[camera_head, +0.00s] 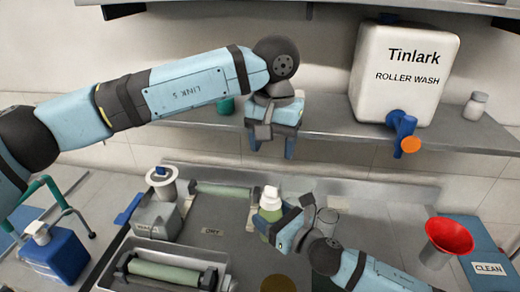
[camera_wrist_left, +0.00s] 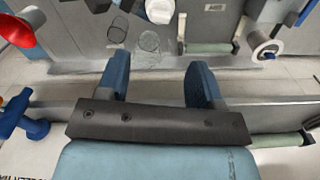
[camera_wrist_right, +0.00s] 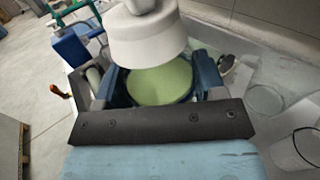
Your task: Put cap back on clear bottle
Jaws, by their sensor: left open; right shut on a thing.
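My right gripper (camera_head: 282,222) is shut on a bottle with a green body (camera_head: 263,219) and a white top (camera_head: 271,193), over the grey work surface. In the right wrist view the white top (camera_wrist_right: 147,40) stands above the green body (camera_wrist_right: 160,82) between the fingers. My left gripper (camera_head: 271,148) is open and empty, pointing down, higher than the bottle and near the shelf edge. In the left wrist view its fingers (camera_wrist_left: 157,82) have nothing between them. Clear glass vessels (camera_wrist_left: 149,40) stand beside the bottle. I see no separate loose cap.
A white tank (camera_head: 405,70) with a blue tap (camera_head: 402,127) stands on the shelf (camera_head: 335,122), beside a small lidded jar (camera_head: 475,104). A red funnel (camera_head: 449,236) is at right. A roller tray (camera_head: 170,255), a grey can (camera_head: 156,215) and a blue jug (camera_head: 60,255) are at left.

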